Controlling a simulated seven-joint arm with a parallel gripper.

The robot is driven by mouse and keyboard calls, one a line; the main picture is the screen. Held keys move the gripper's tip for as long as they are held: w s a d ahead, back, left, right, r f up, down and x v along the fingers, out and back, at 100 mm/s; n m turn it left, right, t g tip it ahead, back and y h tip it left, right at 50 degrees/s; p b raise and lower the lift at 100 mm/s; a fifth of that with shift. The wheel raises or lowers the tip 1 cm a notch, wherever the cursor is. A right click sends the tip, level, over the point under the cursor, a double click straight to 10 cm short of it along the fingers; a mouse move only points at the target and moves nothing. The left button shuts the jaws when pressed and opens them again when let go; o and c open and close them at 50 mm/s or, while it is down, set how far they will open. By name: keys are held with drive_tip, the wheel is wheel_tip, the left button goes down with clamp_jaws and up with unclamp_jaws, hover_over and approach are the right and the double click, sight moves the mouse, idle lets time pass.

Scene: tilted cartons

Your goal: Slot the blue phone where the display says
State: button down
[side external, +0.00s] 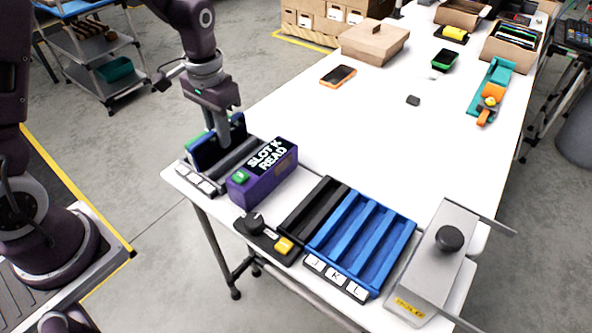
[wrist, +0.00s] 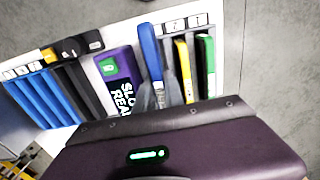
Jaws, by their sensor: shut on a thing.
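My gripper (wrist: 159,95) is shut on the blue phone (wrist: 150,55), which stands on edge between the fingers. In the side view my gripper (side external: 219,142) is over the grey rack (side external: 238,156) at the table's left corner. I cannot tell whether the phone's lower edge is still inside that rack. A yellow phone (wrist: 184,68) and a green phone (wrist: 206,65) stand in the same rack, beside the blue one. The purple display box (side external: 263,186) reads "SLOT K" and, below, "READ", with its end unclear. The blue rack (side external: 365,238) has empty slots labelled J, K and L.
A black rack (side external: 313,208) adjoins the blue rack. A knob box (side external: 262,235) with a yellow button sits at the front edge. A grey metal box (side external: 440,255) with a black knob stands to the right. An orange-edged phone (side external: 338,75) lies farther back, with clear table around it.

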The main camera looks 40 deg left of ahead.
wheel_tip(320, 180, up, 5)
drive_tip(key=shift+w+f, duration=0.1)
drive_tip(key=w+d, duration=0.3)
drive_tip(key=d, duration=0.5)
drive_tip(key=w+d, duration=0.4)
drive_tip(key=d, duration=0.5)
drive_tip(key=s+d, duration=0.3)
drive_tip(key=d, duration=1.3)
drive_tip(key=shift+s+d+f, duration=0.1)
drive_tip(key=shift+d+f, duration=0.05)
drive_tip(key=shift+f, duration=2.65)
drive_tip(key=shift+s+d+f, duration=0.1)
drive_tip(key=shift+f, duration=2.7)
drive_tip(key=shift+f, duration=0.3)
